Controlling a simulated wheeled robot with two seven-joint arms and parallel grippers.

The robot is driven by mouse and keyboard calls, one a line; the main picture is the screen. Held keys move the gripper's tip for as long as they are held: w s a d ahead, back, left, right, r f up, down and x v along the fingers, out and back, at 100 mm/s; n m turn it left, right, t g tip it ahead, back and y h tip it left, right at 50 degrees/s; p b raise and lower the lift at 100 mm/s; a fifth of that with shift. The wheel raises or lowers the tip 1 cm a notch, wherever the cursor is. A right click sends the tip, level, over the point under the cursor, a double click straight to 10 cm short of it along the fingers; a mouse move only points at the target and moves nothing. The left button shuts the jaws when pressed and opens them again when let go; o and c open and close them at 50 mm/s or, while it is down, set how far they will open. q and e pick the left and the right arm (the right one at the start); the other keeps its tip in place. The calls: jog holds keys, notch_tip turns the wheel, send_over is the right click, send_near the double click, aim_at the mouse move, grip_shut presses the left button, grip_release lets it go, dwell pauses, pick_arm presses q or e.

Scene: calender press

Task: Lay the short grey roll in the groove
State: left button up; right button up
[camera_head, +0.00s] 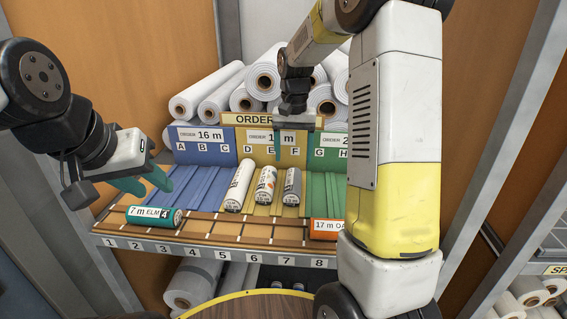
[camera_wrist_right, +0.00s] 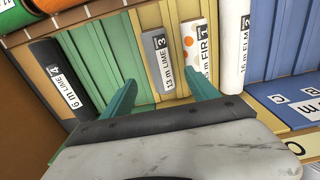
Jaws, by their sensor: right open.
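The short grey roll (camera_head: 291,186), labelled LIME 3, lies on the yellow grooved section (camera_head: 262,213) below letter F. In the right wrist view the grey roll (camera_wrist_right: 157,58) lies between the fingers' directions, beyond the tips and apart from them. My right gripper (camera_head: 278,140) is open and empty above the yellow section. Its fingers also frame the rolls in the wrist view (camera_wrist_right: 162,88). My left gripper (camera_head: 147,184) looks open and empty, above the left end of the rack near the teal roll (camera_head: 154,216).
A spotted roll (camera_head: 265,186) and a white roll (camera_head: 239,186) lie left of the grey one. An orange roll (camera_head: 326,229) lies on the numbered front shelf (camera_head: 225,229). The blue grooves (camera_head: 200,187) are empty. A dark roll (camera_wrist_right: 62,78) lies beside the green grooves.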

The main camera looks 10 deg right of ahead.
jog(key=s+r+n+t+y, duration=0.1)
jog(key=s+r+n+t, duration=0.15)
jog(key=s+r, duration=0.95)
jog(key=s+a+f+n+t+y, duration=0.1)
jog(key=s+a+t, duration=0.1)
jog(key=s, duration=1)
jog(key=shift+s+f+t, duration=0.15)
jog(key=shift+f+t, duration=0.25)
jog(key=shift+t, duration=0.45)
